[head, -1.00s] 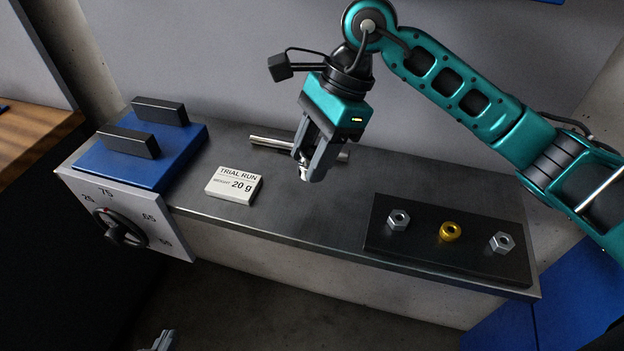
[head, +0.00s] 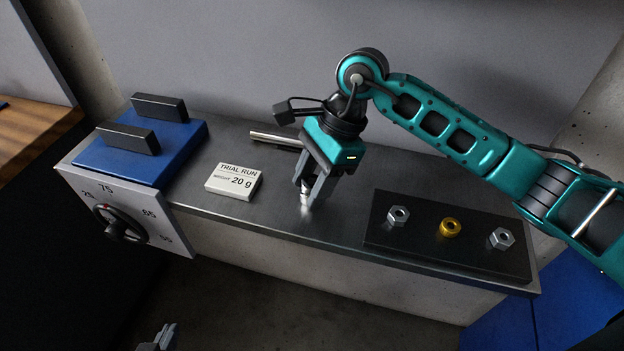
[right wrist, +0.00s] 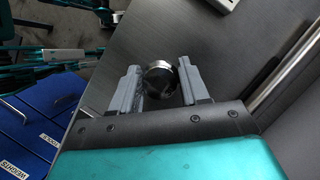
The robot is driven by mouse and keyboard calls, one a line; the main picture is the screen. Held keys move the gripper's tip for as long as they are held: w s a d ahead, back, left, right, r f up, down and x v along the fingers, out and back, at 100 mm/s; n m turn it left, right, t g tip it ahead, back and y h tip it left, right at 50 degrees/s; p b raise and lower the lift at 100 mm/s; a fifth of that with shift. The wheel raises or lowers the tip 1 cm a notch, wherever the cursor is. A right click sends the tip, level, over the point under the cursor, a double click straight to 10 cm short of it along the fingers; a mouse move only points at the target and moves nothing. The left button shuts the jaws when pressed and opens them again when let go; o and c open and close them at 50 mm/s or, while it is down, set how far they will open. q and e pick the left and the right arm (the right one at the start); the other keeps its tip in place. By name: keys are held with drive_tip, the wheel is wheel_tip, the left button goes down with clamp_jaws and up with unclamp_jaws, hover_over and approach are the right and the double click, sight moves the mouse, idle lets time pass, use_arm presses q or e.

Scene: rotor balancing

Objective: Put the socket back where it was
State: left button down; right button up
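My right gripper (head: 307,200) points down over the middle of the bench top, right of the trial run card. It is shut on the socket (head: 305,197), a small shiny metal cylinder. In the right wrist view the socket (right wrist: 160,78) shows as a round end between the two grey fingers. Whether its lower end touches the bench top is hard to tell. A silver bar (head: 275,139) lies behind the gripper, partly hidden by it. Only the tips of my left gripper (head: 160,339) show at the bottom edge, below the bench.
The bench (head: 290,225) carries a card (head: 233,181) reading "TRIAL RUN 20 g". A blue block with two black bars (head: 165,146) and a dial (head: 120,228) stand at the left. A dark plate (head: 425,250) at the right holds two silver nuts (head: 398,216) and a gold one (head: 450,228).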

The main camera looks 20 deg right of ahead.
drive_tip(key=o, duration=0.4)
drive_tip(key=shift+v, duration=3.95)
drive_tip(key=shift+s+a, duration=0.1)
drive_tip(key=shift+a, duration=0.05)
